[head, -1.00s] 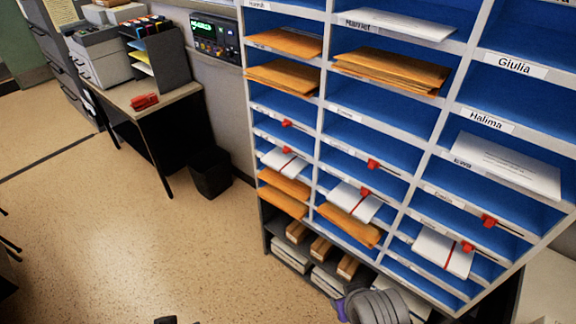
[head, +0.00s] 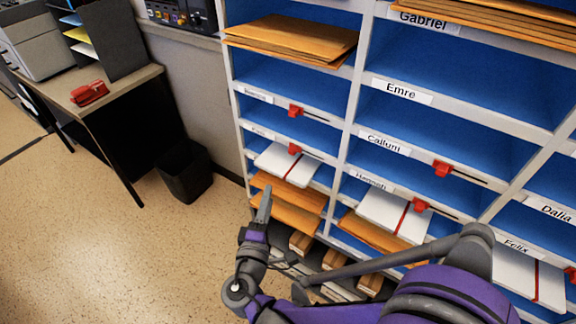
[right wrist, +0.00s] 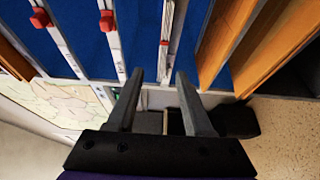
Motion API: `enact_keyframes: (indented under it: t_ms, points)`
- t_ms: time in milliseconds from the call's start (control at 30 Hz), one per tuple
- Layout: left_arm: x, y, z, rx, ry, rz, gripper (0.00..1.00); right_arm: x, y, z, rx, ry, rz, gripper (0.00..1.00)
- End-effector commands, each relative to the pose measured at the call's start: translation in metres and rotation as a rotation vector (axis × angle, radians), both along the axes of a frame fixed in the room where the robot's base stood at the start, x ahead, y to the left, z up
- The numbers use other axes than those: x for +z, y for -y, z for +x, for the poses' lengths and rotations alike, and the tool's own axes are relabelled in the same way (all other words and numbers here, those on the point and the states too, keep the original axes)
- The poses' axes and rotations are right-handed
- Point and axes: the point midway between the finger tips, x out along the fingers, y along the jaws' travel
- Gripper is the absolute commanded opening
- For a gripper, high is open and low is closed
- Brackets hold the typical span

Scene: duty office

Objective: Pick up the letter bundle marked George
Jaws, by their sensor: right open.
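No label reading George is legible. White letter bundles with red bands lie in the rack: one in the left column (head: 287,163), one in the middle column (head: 393,213) and one at the lower right (head: 530,277). My right gripper (head: 264,203) is in front of the lower left column, just below the left bundle. In the right wrist view the right gripper (right wrist: 160,77) is open and empty, its two fingers apart. A white bundle with a red band (right wrist: 167,28) shows beyond the fingertips, roughly in line with the gap. My left gripper is not in view.
Orange envelopes (head: 284,202) fill slots below the left bundle, and more (head: 292,37) lie higher up. Red sliding tabs (head: 295,111) sit on shelf fronts. A desk with a red stapler (head: 89,93) and a black bin (head: 185,171) stand left. The floor there is clear.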

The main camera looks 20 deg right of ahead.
Motion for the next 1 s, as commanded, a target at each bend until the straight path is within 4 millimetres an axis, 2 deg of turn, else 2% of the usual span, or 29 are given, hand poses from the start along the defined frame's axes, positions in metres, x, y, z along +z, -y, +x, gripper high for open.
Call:
enact_keyframes:
  t_ms: [100,367,633,967,1000]
  points:
    - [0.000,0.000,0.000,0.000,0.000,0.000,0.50,0.000,0.012,0.018,-0.006,0.000,0.000,0.51]
    - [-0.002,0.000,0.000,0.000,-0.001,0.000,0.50,-0.001,0.023,0.037,-0.004,-0.002,0.001,0.51]
    - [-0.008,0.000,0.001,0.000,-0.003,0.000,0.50,-0.005,0.043,0.070,-0.005,-0.002,0.002,0.51]
    - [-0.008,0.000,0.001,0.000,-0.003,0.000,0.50,-0.004,0.047,0.077,-0.003,-0.002,0.002,0.51]
    - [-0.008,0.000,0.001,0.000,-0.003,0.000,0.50,-0.004,0.047,0.077,-0.003,-0.002,0.002,0.46]
